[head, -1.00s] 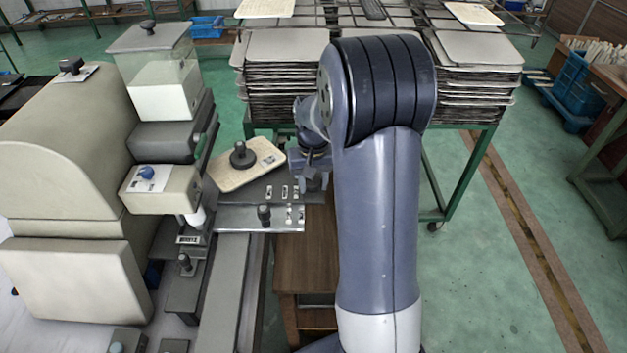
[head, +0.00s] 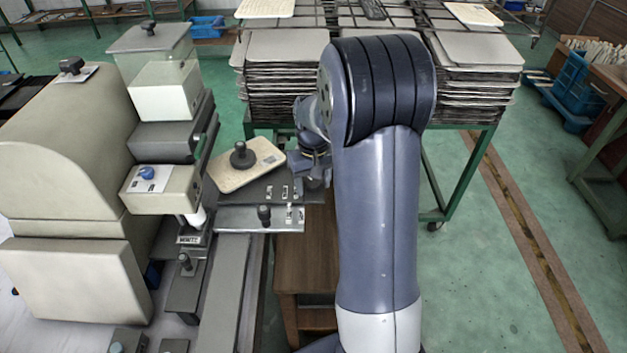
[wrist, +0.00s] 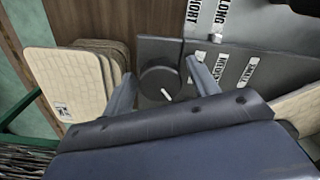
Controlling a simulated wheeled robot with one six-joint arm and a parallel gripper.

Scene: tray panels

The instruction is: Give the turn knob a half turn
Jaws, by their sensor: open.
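In the wrist view the turn knob (wrist: 158,82) is a dark round knob with a short white pointer mark, on a dark grey panel (wrist: 160,48). My gripper (wrist: 163,84) is open, with its two grey fingers apart on either side of the knob in the picture. I cannot tell whether either finger touches it. In the head view my gripper (head: 318,180) is partly hidden beside my arm, at the right end of the grey panel. I cannot make out the turn knob there.
Labelled switches (wrist: 218,62) sit close to the right finger. In the head view a beige plate with a black knob (head: 241,156) and a smaller black knob (head: 264,213) stand left of my gripper. Stacked trays (head: 285,80) are behind.

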